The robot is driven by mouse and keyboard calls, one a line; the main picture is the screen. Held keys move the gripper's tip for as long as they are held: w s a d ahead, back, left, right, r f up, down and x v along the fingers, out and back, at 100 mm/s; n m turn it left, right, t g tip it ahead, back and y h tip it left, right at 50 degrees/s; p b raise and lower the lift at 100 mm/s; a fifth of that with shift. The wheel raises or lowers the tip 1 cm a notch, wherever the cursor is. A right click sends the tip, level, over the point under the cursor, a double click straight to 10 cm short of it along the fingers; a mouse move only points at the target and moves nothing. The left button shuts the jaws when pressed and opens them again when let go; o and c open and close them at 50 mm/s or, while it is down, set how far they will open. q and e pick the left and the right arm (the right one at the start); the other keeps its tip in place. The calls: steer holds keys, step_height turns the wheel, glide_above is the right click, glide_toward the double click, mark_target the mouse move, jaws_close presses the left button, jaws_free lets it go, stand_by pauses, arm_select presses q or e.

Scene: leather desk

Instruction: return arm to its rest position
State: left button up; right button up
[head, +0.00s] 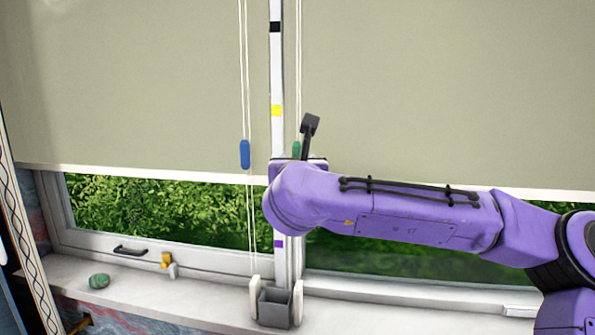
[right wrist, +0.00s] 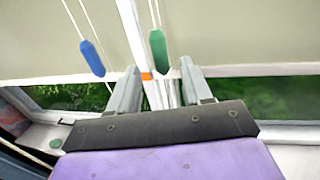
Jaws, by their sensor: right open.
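My right arm (head: 400,215) is purple and reaches in from the right across the window in the head view. Its gripper shows there only as a dark grey part (head: 310,125) above the wrist end; the rest is hidden. In the right wrist view my right gripper (right wrist: 159,66) is open, its two grey fingers apart. A green cord pull (right wrist: 158,50) hangs in line with the gap between the fingertips; whether it lies between them or beyond is unclear. The green pull (head: 296,149) also shows beside the gripper in the head view. My left gripper is not in view.
A blue cord pull (head: 244,154) hangs to the left. Two blinds (head: 130,80) flank a white post with coloured marks (head: 277,70).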

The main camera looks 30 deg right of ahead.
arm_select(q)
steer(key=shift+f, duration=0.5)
arm_select(e)
steer(key=shift+v, duration=1.15)
